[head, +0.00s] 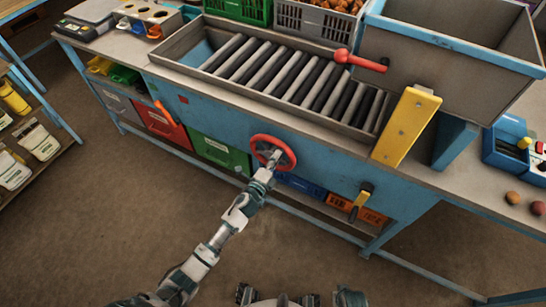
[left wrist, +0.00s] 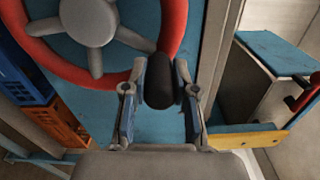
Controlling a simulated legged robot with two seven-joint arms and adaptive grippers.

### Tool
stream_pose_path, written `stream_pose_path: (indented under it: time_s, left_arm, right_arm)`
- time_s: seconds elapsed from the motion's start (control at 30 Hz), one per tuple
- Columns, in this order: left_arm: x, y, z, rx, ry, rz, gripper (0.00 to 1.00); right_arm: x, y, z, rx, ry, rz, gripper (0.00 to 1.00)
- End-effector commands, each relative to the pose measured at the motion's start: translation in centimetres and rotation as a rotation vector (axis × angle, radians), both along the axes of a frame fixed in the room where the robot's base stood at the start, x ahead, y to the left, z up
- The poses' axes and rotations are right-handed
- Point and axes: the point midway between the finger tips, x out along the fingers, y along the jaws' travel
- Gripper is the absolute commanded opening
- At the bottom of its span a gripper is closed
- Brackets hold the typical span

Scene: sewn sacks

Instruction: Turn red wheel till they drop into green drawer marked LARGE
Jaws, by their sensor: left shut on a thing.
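The red wheel (head: 273,151) is on the blue front of the bench in the head view. In the left wrist view its red rim (left wrist: 60,65), grey hub (left wrist: 88,20) and spokes show close up. My left gripper (head: 270,163) is at the wheel's lower side. In the left wrist view my left gripper (left wrist: 160,85) is shut on the wheel's black handle knob (left wrist: 158,82), one finger on each side. The green drawer (head: 220,153), with a pale label too small to read, sits under the bench left of the wheel. My right gripper is not in view.
Grey and black rollers (head: 295,78) lie bare in a tray on the bench. A red lever (head: 360,60), a yellow plate (head: 406,126) and a grey hopper (head: 440,55) stand right.

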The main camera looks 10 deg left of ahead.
Motion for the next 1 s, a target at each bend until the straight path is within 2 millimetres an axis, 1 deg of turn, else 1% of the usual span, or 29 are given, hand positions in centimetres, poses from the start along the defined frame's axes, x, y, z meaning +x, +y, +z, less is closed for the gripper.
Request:
stream_pose_path:
  time_s: [0.03, 0.53, 0.57, 0.6, 0.63, 0.67, 1.0]
  left_arm:
    - [-0.13, -0.14, -0.39, 0.009, 0.003, 0.000, 0.00]
    - [-0.17, -0.22, -0.55, 0.026, -0.002, 0.001, 0.00]
    - [-0.16, -0.21, -0.56, 0.026, -0.002, 0.001, 0.30]
    - [-0.16, -0.21, -0.55, 0.026, -0.002, 0.001, 0.40]
    - [-0.16, -0.20, -0.52, 0.026, -0.002, 0.001, 0.47]
    - [-0.15, -0.20, -0.50, 0.026, -0.003, 0.000, 0.53]
    - [-0.39, -0.07, -0.30, 0.026, -0.006, 0.000, 0.53]
  right_arm:
    - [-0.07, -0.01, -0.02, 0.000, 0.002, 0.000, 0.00]
    - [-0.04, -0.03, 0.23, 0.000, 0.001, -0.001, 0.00]
    - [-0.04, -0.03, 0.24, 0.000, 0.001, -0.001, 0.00]
    - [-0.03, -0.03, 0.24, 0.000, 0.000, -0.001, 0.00]
    - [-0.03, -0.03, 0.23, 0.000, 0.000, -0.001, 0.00]
    - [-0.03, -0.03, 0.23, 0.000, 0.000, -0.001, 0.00]
    - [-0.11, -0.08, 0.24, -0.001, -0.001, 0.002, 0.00]
